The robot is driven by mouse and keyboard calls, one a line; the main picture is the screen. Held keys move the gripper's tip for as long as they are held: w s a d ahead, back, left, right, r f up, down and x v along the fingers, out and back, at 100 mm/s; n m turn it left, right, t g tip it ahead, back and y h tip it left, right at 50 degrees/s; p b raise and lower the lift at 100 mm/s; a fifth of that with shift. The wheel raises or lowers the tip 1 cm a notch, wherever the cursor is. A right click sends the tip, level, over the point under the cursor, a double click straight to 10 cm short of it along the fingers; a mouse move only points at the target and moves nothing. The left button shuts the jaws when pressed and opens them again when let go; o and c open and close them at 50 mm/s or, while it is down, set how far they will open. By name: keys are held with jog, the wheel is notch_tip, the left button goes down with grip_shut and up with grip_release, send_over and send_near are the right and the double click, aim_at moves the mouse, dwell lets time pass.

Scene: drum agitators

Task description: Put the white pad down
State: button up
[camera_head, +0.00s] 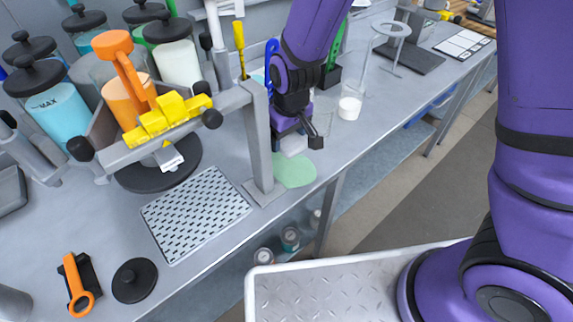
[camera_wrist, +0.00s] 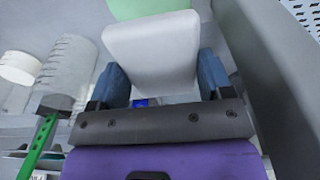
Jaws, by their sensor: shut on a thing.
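The white pad (camera_head: 293,144) is in my gripper (camera_head: 300,130), just above or at the green round mat (camera_head: 296,172) near the bench's front edge. I cannot tell whether the pad touches the mat. In the wrist view the pad (camera_wrist: 152,48) sits between the two blue fingers of my gripper (camera_wrist: 162,72), which are shut on it. The green mat (camera_wrist: 145,8) shows beyond the pad at the top of that view.
A grey post (camera_head: 259,140) stands close left of my gripper, carrying a drum rack with a yellow clamp (camera_head: 168,118). A perforated mat (camera_head: 195,213) lies at front left. A small beaker of white material (camera_head: 349,108) stands to the right. Beyond the front edge is the floor.

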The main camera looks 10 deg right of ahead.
aim_at(286, 167)
jog(key=shift+f, duration=4.65)
jog(key=shift+f, duration=0.1)
jog(key=o, duration=0.9)
jog(key=r, duration=0.7)
jog(key=s+r, duration=0.1)
jog(key=r, duration=0.2)
jog(key=shift+d+r, duration=0.3)
jog(key=shift+s+d+r, duration=0.1)
jog(key=shift+s+r, duration=0.05)
jog(key=shift+r, duration=0.6)
